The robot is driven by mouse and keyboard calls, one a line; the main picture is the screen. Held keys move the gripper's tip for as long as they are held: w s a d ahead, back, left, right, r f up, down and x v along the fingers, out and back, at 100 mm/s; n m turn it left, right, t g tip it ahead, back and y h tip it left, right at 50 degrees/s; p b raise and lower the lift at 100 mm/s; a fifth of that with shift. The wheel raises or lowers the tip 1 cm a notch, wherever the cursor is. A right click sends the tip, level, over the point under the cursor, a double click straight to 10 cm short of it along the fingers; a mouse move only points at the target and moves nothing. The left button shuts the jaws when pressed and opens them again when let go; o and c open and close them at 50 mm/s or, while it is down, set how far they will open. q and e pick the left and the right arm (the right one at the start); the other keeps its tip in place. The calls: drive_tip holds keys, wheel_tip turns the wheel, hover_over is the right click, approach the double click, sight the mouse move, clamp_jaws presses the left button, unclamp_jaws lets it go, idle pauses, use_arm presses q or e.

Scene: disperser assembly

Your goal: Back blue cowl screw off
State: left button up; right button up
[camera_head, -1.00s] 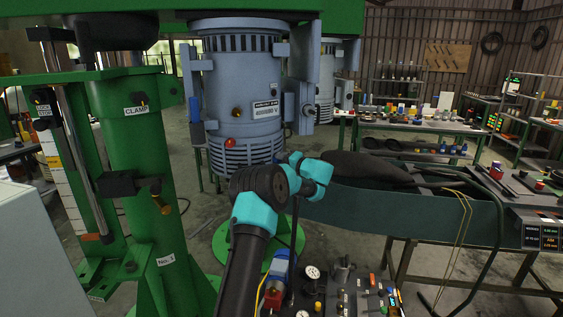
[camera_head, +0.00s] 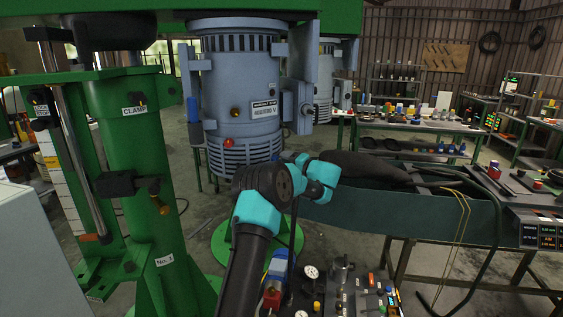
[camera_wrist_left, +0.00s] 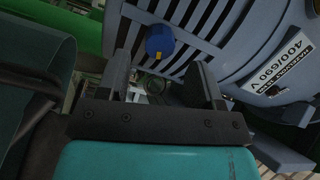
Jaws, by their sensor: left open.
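The blue cowl screw (camera_wrist_left: 160,41) shows in the left wrist view as a round blue head with a small yellow mark, on the slatted grey-blue fan cowl (camera_wrist_left: 205,22). My left gripper (camera_wrist_left: 163,62) is open, its dark fingers pointing at the cowl on either side of the screw's line; I see no contact. In the head view the cowl (camera_head: 245,155) is the slatted lower end of the hanging motor (camera_head: 225,85). The blue screw is hidden there, and my left wrist is at the cowl's right. The right gripper is not in view.
A red screw (camera_head: 229,142) sits on the cowl's front. The green stand (camera_head: 140,185) rises at left. A dark trough (camera_head: 400,205) lies right of my arm, and a panel with gauges (camera_head: 340,290) stands below. A rating plate (camera_wrist_left: 282,70) is right of my gripper.

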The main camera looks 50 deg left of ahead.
use_arm(q)
drive_tip(key=w+d, duration=0.2)
drive_tip(key=d, duration=1.1)
drive_tip(key=shift+d, duration=0.35)
drive_tip(key=shift+w, duration=0.1)
